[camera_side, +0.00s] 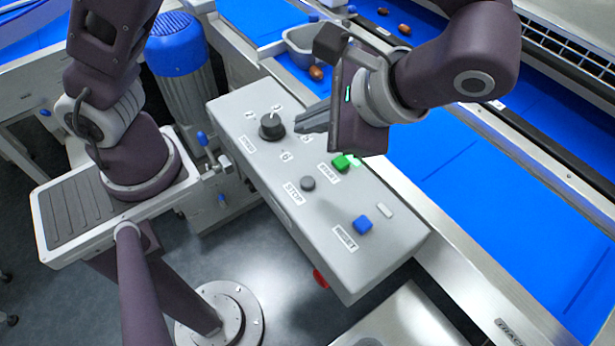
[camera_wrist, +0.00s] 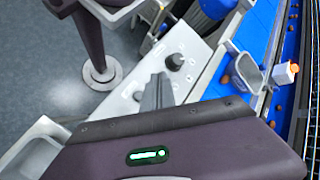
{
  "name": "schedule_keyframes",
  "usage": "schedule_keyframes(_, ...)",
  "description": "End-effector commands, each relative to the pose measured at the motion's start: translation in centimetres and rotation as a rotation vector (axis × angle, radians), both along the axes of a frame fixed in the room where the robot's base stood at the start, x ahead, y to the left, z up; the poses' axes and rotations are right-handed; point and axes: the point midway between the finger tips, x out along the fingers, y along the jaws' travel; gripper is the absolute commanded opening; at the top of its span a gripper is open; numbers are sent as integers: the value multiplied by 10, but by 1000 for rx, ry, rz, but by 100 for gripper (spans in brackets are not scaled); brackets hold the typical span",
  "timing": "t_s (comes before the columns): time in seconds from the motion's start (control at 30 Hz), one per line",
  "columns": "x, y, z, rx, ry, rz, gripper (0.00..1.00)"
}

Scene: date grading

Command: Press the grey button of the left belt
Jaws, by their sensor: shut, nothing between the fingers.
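The grey button (camera_side: 307,183) is a small round cap beside the STOP label on a light grey control box (camera_side: 268,181). My gripper (camera_side: 299,122) is shut and empty, its fingers pointing left over the box close to the black dial knob (camera_side: 271,127). It is apart from the grey button, which lies lower in the side view. In the wrist view, my fingers (camera_wrist: 158,80) show over the box below the knob (camera_wrist: 175,61).
A green START button (camera_side: 341,162), partly behind my gripper, and a blue RESET button (camera_side: 363,224) share the box. A red knob (camera_side: 320,278) sits on its side. Blue belts (camera_side: 475,210) run at right, with a grey tray (camera_side: 299,48) and several dates (camera_side: 316,72) at the top.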

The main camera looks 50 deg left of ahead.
Motion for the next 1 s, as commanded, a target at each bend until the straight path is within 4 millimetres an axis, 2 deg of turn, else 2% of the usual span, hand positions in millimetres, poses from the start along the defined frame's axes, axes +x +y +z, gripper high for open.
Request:
schedule_keyframes(0.13,0,-7,-7,46,8,-22,0)
schedule_keyframes(0.5,0,-6,-12,46,10,-21,0)
schedule_keyframes(1.0,0,-6,-80,47,11,-21,0)
